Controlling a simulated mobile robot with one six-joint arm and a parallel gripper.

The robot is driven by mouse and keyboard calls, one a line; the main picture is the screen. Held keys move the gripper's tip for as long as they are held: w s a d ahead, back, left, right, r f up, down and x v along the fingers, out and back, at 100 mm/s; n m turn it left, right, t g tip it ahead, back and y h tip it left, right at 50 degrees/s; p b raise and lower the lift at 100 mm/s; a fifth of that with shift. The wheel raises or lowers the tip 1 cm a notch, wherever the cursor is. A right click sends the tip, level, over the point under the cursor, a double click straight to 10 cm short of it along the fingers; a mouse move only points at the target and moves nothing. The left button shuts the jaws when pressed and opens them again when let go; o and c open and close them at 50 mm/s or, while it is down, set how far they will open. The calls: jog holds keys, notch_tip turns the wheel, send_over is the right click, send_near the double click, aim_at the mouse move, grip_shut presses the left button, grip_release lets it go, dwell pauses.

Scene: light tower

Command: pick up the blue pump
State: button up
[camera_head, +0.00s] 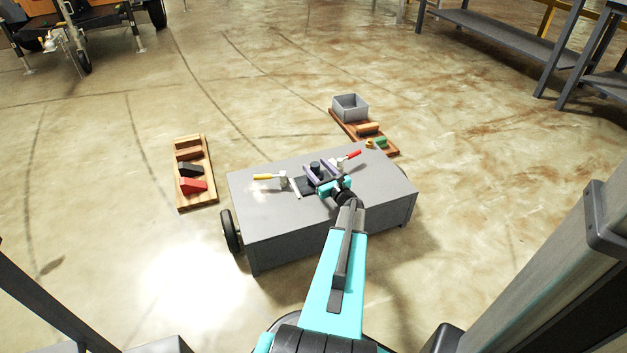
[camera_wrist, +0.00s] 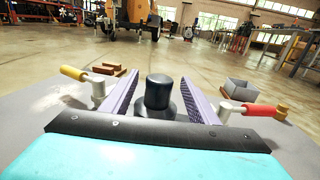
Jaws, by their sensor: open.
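A dark, nearly black cylinder with a wider base (camera_wrist: 158,91) stands upright in the middle of the wrist view; it looks like the pump, though its blue hardly shows. In the head view the dark pump (camera_head: 315,166) stands on top of the grey box-shaped table. My gripper (camera_head: 320,171) is open, with its two purple fingers on either side of the pump. In the wrist view a gap shows between the pump and each finger. The pump's lower part is hidden behind the gripper's dark front edge.

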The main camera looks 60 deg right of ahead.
jog(key=shift+w, duration=0.1)
jog(key=x, duration=0.1)
jog(key=b+x, duration=0.1)
jog(key=x, duration=0.2)
jog(key=shift+w+d+f+b, duration=0.1)
jog(key=shift+f+b, duration=0.2)
jog(key=shift+b, duration=0.1)
jog(key=shift+w+d+r, duration=0.15)
jog(key=shift+w, duration=0.2)
grip_shut()
jog(key=shift+r, duration=0.1)
